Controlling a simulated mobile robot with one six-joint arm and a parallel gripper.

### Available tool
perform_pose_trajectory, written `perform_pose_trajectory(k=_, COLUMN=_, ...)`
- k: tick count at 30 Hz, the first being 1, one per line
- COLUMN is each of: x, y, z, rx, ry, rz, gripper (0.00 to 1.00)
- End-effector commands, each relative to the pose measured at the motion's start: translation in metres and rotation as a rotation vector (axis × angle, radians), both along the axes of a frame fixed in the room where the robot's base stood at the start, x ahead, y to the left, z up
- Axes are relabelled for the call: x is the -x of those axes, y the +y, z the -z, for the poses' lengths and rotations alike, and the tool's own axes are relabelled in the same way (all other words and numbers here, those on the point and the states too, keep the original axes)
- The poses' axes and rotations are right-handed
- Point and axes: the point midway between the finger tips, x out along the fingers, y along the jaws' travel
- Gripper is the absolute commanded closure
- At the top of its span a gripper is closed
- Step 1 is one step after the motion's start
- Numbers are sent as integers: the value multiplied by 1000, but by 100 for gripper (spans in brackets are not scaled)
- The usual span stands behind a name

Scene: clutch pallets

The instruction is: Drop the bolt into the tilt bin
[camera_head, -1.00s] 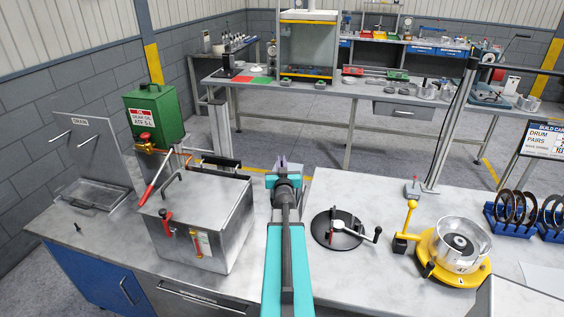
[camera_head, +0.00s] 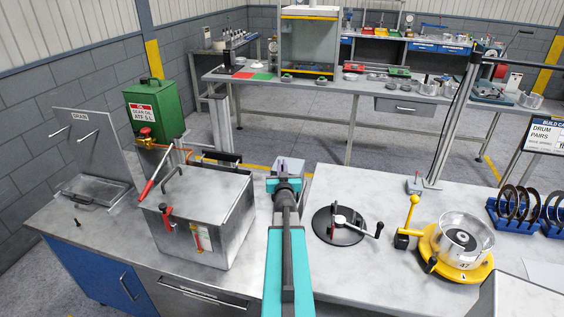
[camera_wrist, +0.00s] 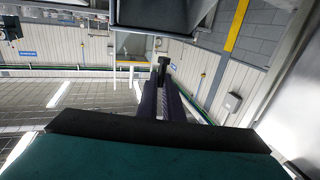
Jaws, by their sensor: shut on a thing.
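My gripper (camera_wrist: 162,100) is shut on a dark bolt (camera_wrist: 163,66), which sticks out beyond the fingertips in the wrist view. In the head view my gripper (camera_head: 284,166) is at the far edge of the bench, and the bolt cannot be made out there. A grey open bin (camera_head: 297,167), seemingly the tilt bin, is just behind the gripper and partly hidden by it. In the wrist view a dark grey box-like thing (camera_wrist: 160,14), perhaps that bin, is at the top, apart from the bolt.
A metal tank (camera_head: 205,210) with red-handled levers stands left of my arm. A black round fixture (camera_head: 323,228) and a yellow-based drum fixture (camera_head: 462,264) are on the right. A small dark piece (camera_head: 78,223) lies on the left bench. A green can (camera_head: 155,108) stands behind.

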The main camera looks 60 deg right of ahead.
Motion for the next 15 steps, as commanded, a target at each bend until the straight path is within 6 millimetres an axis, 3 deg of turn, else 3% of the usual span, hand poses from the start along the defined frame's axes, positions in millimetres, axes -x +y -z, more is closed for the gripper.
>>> perform_pose_trajectory(k=7, x=-1, y=0, z=14, rx=0, ry=-1, rz=-1, gripper=100)
perform_pose_trajectory(k=15, x=-1, y=1, z=18, rx=1, ry=-1, rz=-2, gripper=100)
